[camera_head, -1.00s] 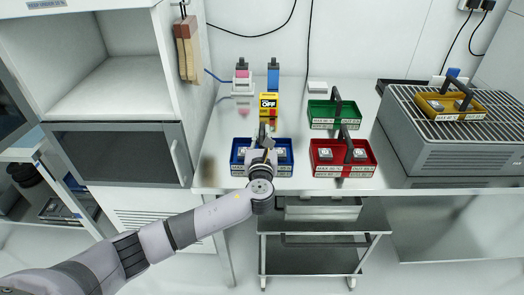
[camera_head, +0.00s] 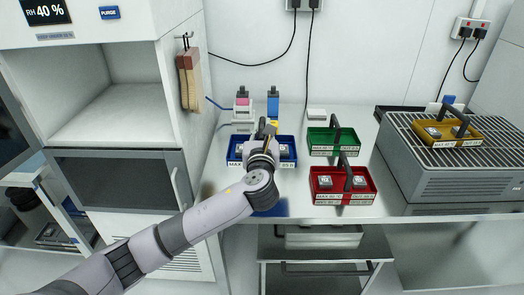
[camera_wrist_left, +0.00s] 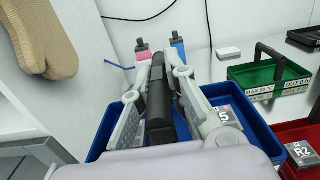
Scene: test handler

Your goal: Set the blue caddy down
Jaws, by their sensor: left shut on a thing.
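The blue caddy (camera_head: 232,143) is in the head view, held above the left part of the bench. A blue reflection shows on the bench top in front of and below it. My left gripper (camera_head: 265,134) is shut on the caddy's dark handle. In the left wrist view, the gripper (camera_wrist_left: 160,98) has its fingers either side of the black handle, with the blue caddy (camera_wrist_left: 262,132) spread out below. Small labelled blocks lie in the caddy, partly hidden by the gripper. The right gripper is not in view.
A green caddy (camera_head: 320,135) and a red caddy (camera_head: 330,170) stand to the right on the bench (camera_head: 225,205). A yellow caddy (camera_head: 443,129) sits on a grey grated unit (camera_head: 460,170). Two small bottles (camera_head: 243,103) stand behind. The bench front below the blue caddy is clear.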

